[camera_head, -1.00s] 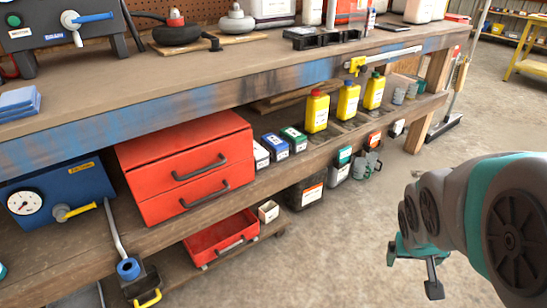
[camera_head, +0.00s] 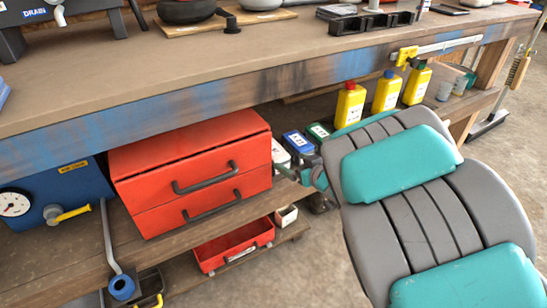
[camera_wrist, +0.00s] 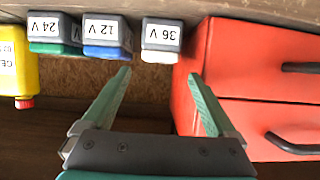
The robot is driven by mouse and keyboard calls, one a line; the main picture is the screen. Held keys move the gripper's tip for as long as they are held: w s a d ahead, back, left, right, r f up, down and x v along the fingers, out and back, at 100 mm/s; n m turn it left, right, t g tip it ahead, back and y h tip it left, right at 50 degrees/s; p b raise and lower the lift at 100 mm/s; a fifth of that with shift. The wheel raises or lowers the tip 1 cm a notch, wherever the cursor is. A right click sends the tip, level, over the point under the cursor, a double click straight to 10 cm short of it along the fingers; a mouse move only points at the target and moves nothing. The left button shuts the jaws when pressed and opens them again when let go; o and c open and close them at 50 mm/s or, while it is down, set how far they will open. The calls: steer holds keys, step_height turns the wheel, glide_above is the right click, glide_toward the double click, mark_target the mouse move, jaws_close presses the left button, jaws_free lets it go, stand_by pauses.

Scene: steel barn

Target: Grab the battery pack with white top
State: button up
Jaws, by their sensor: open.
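The battery pack with white top (camera_wrist: 160,40), labelled 36 V, shows in the wrist view, which is upside down. It also shows in the head view (camera_head: 281,154), beside the red drawer box. My gripper (camera_wrist: 160,76) is open and empty, with its teal fingers spread either side of the white-topped pack's line, apart from it. In the head view my gripper is largely hidden by my arm. The blue-topped 12 V pack (camera_wrist: 107,38) and green-topped 24 V pack (camera_wrist: 54,34) stand in the same row.
The red drawer box (camera_wrist: 255,90) stands close to the white-topped pack, with black handles jutting out. A yellow bottle (camera_wrist: 18,72) stands past the green pack. The bench top (camera_head: 200,75) overhangs the shelf. A red tray (camera_head: 232,247) sits lower down.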

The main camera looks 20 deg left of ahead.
mark_target(274, 152)
steer(key=shift+x, duration=5.9)
jaws_close()
steer(key=shift+r, duration=0.1)
